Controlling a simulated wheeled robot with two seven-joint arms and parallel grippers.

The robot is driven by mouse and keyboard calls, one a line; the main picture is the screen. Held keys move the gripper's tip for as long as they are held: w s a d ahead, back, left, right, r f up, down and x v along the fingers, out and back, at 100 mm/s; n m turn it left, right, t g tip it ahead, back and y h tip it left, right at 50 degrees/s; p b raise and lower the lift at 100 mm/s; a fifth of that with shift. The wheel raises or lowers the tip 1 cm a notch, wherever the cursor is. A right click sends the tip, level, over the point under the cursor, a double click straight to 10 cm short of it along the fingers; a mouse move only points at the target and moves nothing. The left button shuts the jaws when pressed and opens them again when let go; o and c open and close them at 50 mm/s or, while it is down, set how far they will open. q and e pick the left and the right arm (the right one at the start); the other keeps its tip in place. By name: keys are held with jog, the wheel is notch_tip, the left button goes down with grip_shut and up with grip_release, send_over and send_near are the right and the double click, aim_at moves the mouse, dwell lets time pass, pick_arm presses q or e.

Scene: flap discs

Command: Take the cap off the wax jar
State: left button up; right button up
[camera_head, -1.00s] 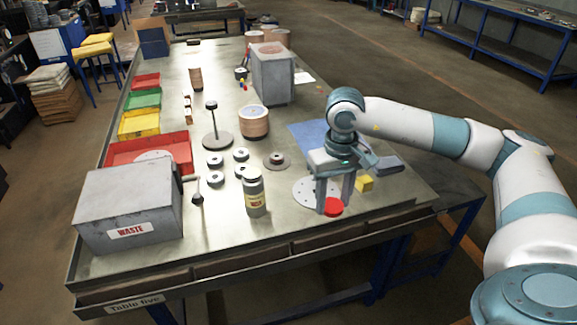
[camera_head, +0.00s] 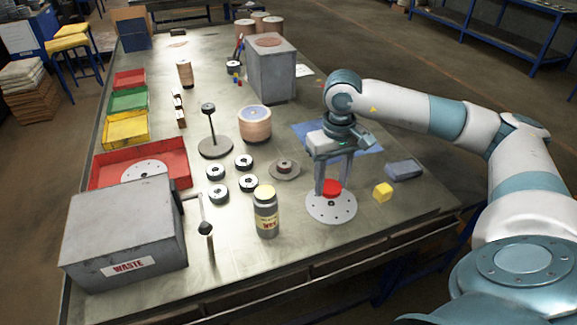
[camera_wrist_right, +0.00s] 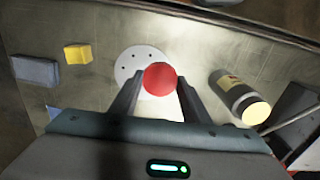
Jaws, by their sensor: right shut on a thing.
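The wax jar (camera_head: 266,212) stands upright on the table, left of the white perforated disc. It is grey with a cream and red label, and its round top is pale yellow. The jar also shows in the wrist view (camera_wrist_right: 240,98), at right. My right gripper (camera_head: 332,188) points down over the disc, to the right of the jar. It is shut on a round red cap (camera_head: 331,187), which shows between its fingers in the wrist view (camera_wrist_right: 160,79). The jar and the cap are apart. My left gripper is not in view.
The white disc (camera_head: 331,209) lies below the right gripper. A yellow block (camera_head: 383,192) and a grey-blue block (camera_head: 404,171) lie right of it. Several small dark rings (camera_head: 244,162) lie behind the jar. A grey waste box (camera_head: 125,235) stands left.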

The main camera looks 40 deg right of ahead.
jog(key=shift+w, duration=0.3)
jog(key=shift+r, duration=0.1)
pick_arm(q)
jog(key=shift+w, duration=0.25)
pick_arm(e)
jog(key=shift+s+r, duration=0.1)
jog(key=shift+s, duration=0.2)
jog(key=shift+w, duration=0.1)
jog(key=shift+w+a+f+p, duration=0.25)
jog(key=shift+w+a+p, duration=0.05)
jog(key=shift+w+a, duration=0.1)
jog(key=w+a+f+p, duration=0.1)
jog(key=w+a+f, duration=0.1)
jog(key=w+a+f+p, duration=0.2)
jog(key=w, duration=0.1)
jog(key=w+a+f+p, duration=0.2)
jog(key=w, duration=0.1)
jog(key=shift+a+f, duration=0.2)
jog(key=shift+a, duration=0.15)
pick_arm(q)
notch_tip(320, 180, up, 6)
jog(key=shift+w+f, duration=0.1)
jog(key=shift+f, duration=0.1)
pick_arm(e)
jog(key=shift+f, duration=0.1)
